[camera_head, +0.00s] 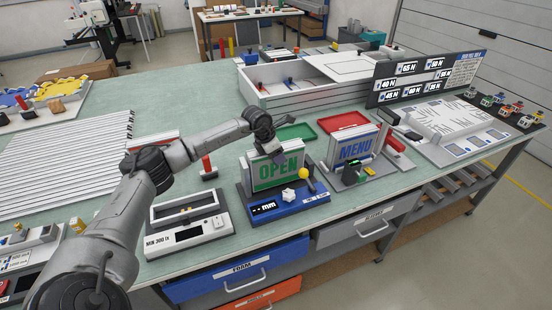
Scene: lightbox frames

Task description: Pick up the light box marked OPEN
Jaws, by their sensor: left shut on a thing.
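The light box marked OPEN (278,171) has green letters on its face and a pale frame. It stands upright on a grey and blue stand (290,206) near the front of the bench. My left gripper (268,146) has come over it from above and is shut on its top edge. The fingertips are small and partly hidden by the wrist. I cannot tell whether the box's bottom edge touches the stand. My right gripper is not in this view.
A similar box marked MENU (357,149) stands just right of it. A yellow ball knob (303,173) is in front of the OPEN box. A device marked MIN 300 (187,223) sits to the left. Green (296,132) and red (342,122) trays lie behind.

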